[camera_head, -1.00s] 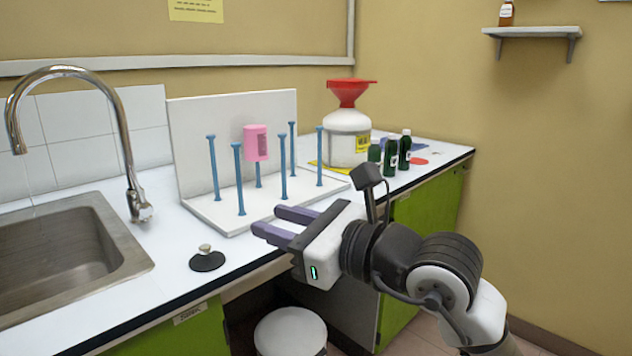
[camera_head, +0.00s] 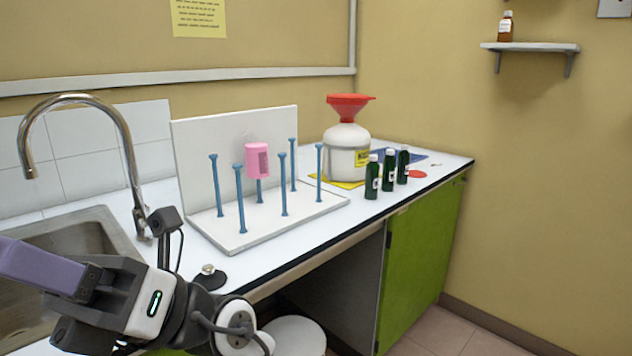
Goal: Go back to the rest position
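My gripper (camera_head: 22,262) is at the lower left, in front of the sink, with its purple-grey finger pointing left. One finger shows clearly and the frame's left edge cuts it off, so I cannot tell how far apart the fingers are. No held object is visible. My arm comes up from the bottom edge. The pink beaker (camera_head: 257,160) hangs upside down on a peg of the white drying rack (camera_head: 240,232), well apart from my gripper.
The sink (camera_head: 90,238) and its curved tap (camera_head: 128,150) are behind my arm. Green bottles (camera_head: 388,170) and a white canister (camera_head: 345,150) with a red funnel (camera_head: 348,104) stand at the counter's right. A white stool (camera_head: 297,335) is below. The floor at right is clear.

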